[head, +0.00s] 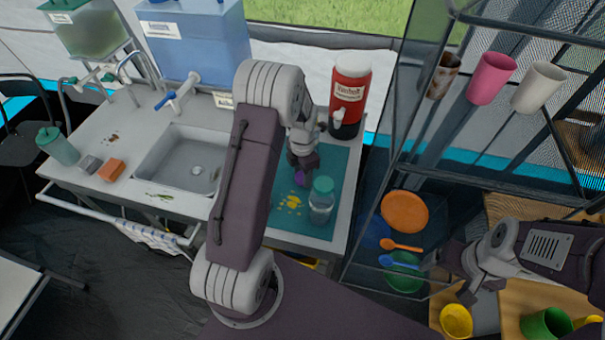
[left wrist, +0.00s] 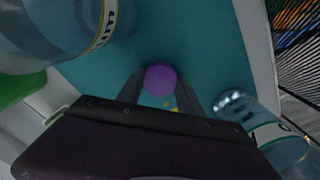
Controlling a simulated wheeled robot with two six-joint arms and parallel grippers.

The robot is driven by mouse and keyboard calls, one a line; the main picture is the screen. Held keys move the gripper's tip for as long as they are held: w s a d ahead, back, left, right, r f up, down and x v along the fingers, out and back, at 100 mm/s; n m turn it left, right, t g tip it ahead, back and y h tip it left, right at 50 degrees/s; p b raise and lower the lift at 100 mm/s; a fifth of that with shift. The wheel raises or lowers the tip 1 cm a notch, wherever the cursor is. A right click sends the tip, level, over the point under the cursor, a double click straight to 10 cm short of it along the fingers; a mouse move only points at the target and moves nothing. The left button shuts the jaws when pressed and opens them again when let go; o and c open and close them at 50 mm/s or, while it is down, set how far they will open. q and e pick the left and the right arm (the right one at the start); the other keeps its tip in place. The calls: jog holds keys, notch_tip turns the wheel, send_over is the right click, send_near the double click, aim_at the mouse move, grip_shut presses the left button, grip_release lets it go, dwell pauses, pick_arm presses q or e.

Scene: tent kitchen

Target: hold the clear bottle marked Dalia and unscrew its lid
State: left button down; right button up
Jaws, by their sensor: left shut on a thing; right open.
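A clear bottle with a teal lid (head: 321,202) stands upright on the teal mat, right of and nearer than my left gripper (head: 300,168). My left gripper is shut on a small round purple thing (head: 299,178), perhaps a lid; it shows between the fingers in the left wrist view (left wrist: 160,80). No bottle body shows below it. In the left wrist view, a clear labelled bottle (left wrist: 268,133) is at lower right and a larger see-through labelled container (left wrist: 60,25) at upper left. I cannot read the name Dalia on any. My right gripper (head: 457,280) is open and empty at the right.
A red drink dispenser (head: 350,85) stands at the mat's back edge. The sink (head: 185,160) and blue water tank (head: 200,40) are to the left. A rack with cups (head: 490,78) rises at the right. My left arm hides part of the counter.

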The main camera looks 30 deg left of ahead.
pick_arm(q)
jog(key=shift+f, duration=0.1)
jog(key=c, duration=0.8)
grip_release()
jog(key=shift+o, duration=0.2)
notch_tip(320, 180, up, 12)
jog(key=shift+r+p, duration=0.2)
jog(key=shift+p, duration=0.1)
